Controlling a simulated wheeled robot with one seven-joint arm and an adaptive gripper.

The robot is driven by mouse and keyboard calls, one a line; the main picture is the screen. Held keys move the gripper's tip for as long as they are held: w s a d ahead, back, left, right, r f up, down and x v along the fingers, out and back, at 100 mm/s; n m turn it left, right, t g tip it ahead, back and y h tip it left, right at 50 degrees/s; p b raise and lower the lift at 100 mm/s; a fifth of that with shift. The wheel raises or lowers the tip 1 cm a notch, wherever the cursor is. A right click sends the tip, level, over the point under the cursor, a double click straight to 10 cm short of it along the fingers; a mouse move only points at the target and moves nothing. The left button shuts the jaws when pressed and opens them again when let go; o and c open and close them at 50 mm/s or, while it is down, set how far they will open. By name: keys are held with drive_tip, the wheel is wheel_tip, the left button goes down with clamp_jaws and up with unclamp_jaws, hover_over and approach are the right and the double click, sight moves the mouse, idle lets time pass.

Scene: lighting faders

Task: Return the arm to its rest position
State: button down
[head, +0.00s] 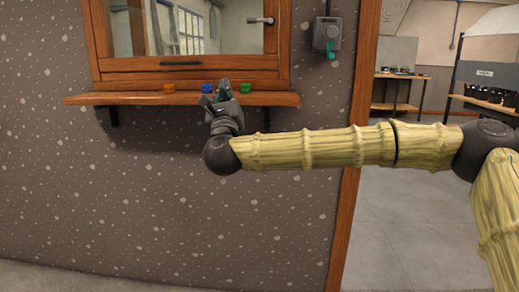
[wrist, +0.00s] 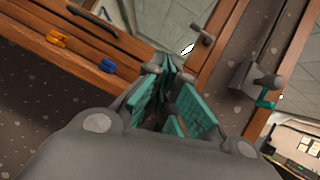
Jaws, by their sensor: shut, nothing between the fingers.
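My gripper (head: 224,92) is in front of the wooden shelf under the window in the head view, between the blue block and the green block. Its teal-padded fingers (wrist: 168,95) are shut and hold nothing in the wrist view. My arm stretches across the head view from the right, bent at the dark elbow joint. Whether the gripper touches the shelf or the blocks cannot be told.
The shelf (head: 130,98) carries an orange block (head: 169,87), a blue block (head: 207,87) and a green block (head: 245,88). A grey box with a teal lever (head: 328,40) hangs right of the window. A doorway opens at right; the wall below the shelf is bare.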

drive_tip(key=s+a+f+n+g+y, duration=0.25)
drive_tip(key=f+n, duration=0.25)
drive_tip(key=f, duration=0.7)
drive_tip(key=s+a+f+n+g+y, duration=0.2)
drive_tip(key=f+n+g, duration=0.15)
drive_tip(key=f, duration=0.85)
drive_tip(key=s+a+f+n+g+y, duration=0.25)
drive_tip(key=f+n, duration=0.35)
drive_tip(key=f, duration=0.7)
drive_tip(key=s+d+f+n+g+h, duration=0.1)
drive_tip(key=s+d+f+n+g, duration=0.15)
drive_tip(key=s+f, duration=0.55)
drive_tip(key=s+d+f+n+g+h, duration=0.1)
drive_tip(key=s+d+f+n+g, duration=0.2)
drive_tip(key=f, duration=0.9)
drive_tip(key=s+d+f+n+g+h, duration=0.1)
drive_tip(key=s+d+f+n+g, duration=0.15)
drive_tip(key=s+d+f, duration=0.6)
drive_tip(key=s+d+f+n+g+h, duration=0.2)
drive_tip(key=s+d+f+n+g, duration=0.25)
drive_tip(key=s+d+f, duration=0.7)
drive_tip(key=s+d+f+n+g+h, duration=0.3)
drive_tip(key=s+d+n+h, duration=0.1)
drive_tip(key=s+d, duration=0.95)
wheel_tip(320, 180, up, 27)
drive_tip(key=p, duration=2.7)
drive_tip(key=shift+s+a, duration=0.25)
drive_tip(key=shift+s, duration=0.1)
